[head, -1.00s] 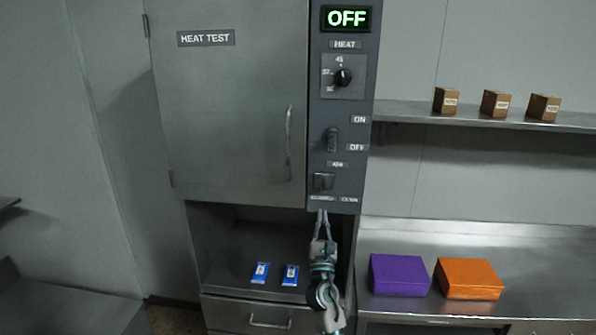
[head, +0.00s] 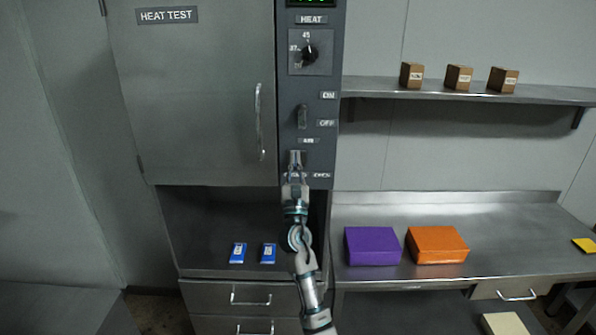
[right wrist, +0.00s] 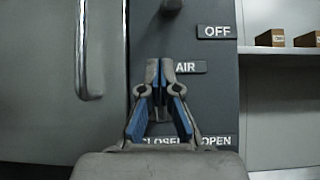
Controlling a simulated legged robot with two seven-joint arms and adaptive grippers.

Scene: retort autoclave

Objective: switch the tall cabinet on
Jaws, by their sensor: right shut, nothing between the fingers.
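The tall cabinet (head: 190,100), labelled HEAT TEST, has a closed door and a dark control panel (head: 325,150) on its right. The on/off switch (head: 302,117) sits between the ON label (head: 329,96) and the OFF label (head: 327,123); its position is hard to tell. Its lower end shows at the top of the right wrist view (right wrist: 171,5). The green display (head: 311,2) is cut off at the top. My right gripper (head: 296,157) is shut and empty, below the switch, in front of the AIR control, which it hides. It also shows in the right wrist view (right wrist: 160,68). My left gripper is not in view.
The heat dial (head: 309,53) is above the switch. The door handle (head: 259,122) stands out left of the panel. Two blue packets lie in the niche below. A purple box (head: 372,246) and an orange box (head: 437,245) are on the right counter.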

